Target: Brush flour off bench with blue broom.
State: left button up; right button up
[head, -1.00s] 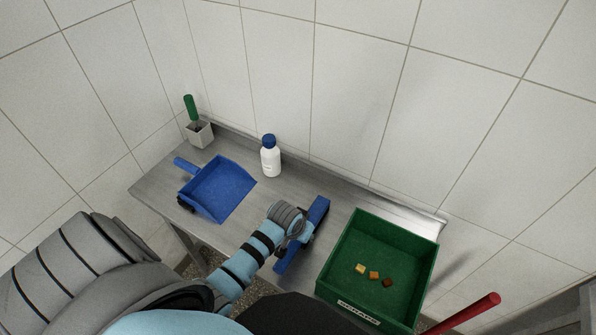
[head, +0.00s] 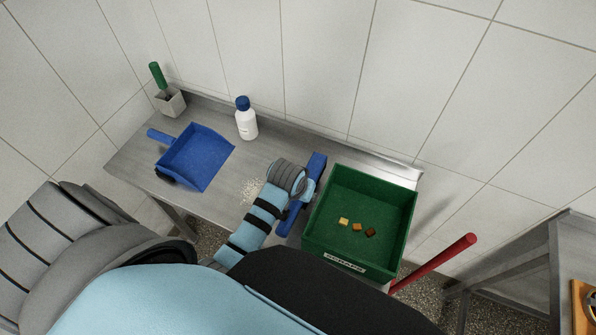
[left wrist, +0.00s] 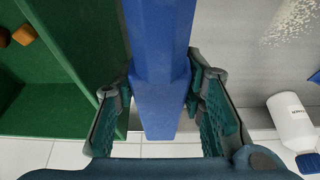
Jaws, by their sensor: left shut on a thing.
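The blue broom (head: 316,167) is a long blue bar near the right part of the steel bench, close beside the green crate. My left gripper (head: 304,187) is shut on it. In the left wrist view, the fingers of my left gripper (left wrist: 160,98) stand on both sides of the blue broom (left wrist: 160,60). The flour (head: 253,190) is a pale speckled patch on the bench (head: 212,122), left of the broom and apart from it. The flour (left wrist: 296,22) also shows at the top right of the left wrist view. My right gripper is not in view.
A blue dustpan (head: 200,158) lies on the left of the bench. A white bottle (head: 247,124) and a grey holder (head: 170,101) with a green handle stand behind. The green crate (head: 403,215) holds three small pieces. A red handle (head: 435,262) slants beside it.

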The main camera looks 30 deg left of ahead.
pick_arm(q)
jog(key=shift+r, duration=1.9)
